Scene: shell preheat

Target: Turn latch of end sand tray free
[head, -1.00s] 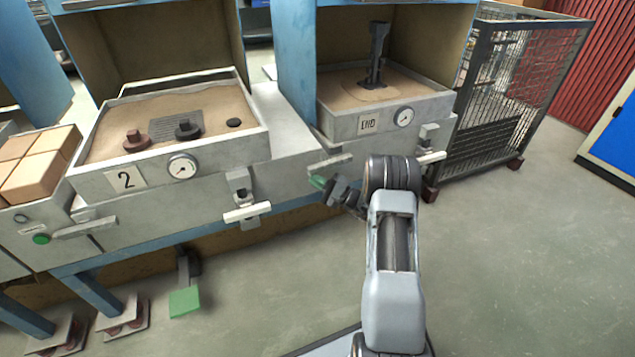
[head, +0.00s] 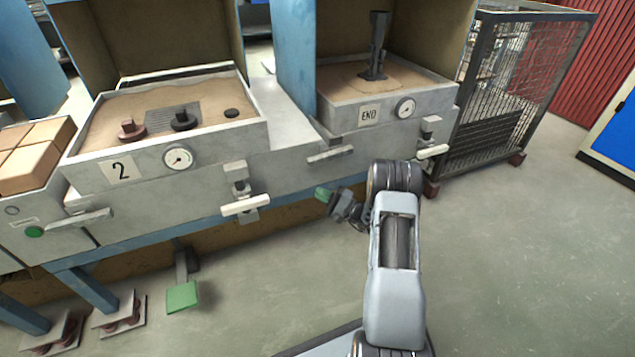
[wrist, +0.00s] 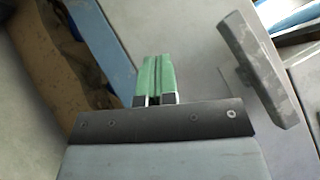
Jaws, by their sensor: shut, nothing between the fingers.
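The end sand tray (head: 340,117) stands at the back right, with an END plate (head: 369,115) and a dial on its front. A latch with a pale handle (head: 432,152) sits at its right front, the handle lying roughly level. Another pale bar handle (head: 325,156) is under the tray's left front. My gripper (head: 323,194) has green fingertips, shut and empty, below and apart from that left bar. In the wrist view my gripper (wrist: 154,77) points along the grey front. A grey bar (wrist: 262,65) lies right of the fingertips, untouched; I cannot tell which handle it is.
Tray 2 (head: 190,148) is at the left, with its own latch handle (head: 245,204). A blue beam (head: 140,244) runs below the fronts. A green pedal (head: 182,297) is near the floor. A mesh cage (head: 510,95) stands right. Floor at the right is clear.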

